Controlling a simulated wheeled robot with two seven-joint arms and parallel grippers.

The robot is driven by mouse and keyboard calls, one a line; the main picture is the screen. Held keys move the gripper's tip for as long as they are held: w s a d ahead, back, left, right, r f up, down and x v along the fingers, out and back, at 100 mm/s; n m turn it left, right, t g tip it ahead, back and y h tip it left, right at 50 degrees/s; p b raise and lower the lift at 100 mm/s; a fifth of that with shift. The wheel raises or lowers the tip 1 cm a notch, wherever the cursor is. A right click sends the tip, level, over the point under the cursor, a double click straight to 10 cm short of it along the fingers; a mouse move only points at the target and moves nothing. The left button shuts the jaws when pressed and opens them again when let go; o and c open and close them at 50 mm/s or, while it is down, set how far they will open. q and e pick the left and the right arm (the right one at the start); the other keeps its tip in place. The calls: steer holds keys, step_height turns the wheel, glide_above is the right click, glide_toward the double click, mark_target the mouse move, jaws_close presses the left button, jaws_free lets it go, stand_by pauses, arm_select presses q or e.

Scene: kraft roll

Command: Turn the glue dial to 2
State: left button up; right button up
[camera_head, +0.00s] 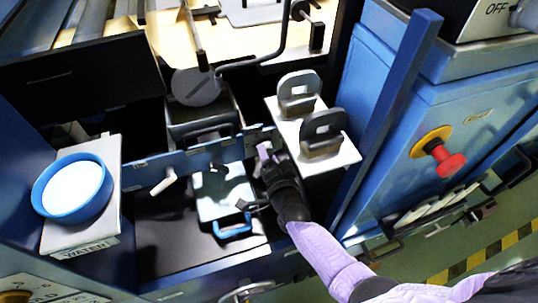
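My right gripper (262,160) is near the middle of the head view, with its lilac and black arm coming in from the lower right. It is above the blue-grey cross bar, beside a white plate. I cannot tell whether its fingers are open or shut. My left gripper is not in view. A pale panel with a brass-coloured knob (15,297) is cut off at the bottom left corner. Markings show on it, but I cannot tell whether it is the glue dial or what it is set to. The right gripper is far from that knob.
A blue round dish (73,188) stands on a pale block marked WATER at the left. Two upright grey brackets stand on a white plate (345,150). A blue post (400,90) and a red emergency button (448,163) are at the right. A rod-like blue handle (233,228) is below.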

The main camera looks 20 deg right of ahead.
steer(key=shift+o, duration=1.2)
steer(key=s+p, duration=0.3)
steer(key=s, duration=0.7)
steer(key=shift+r, duration=0.35)
steer(key=shift+w, duration=0.1)
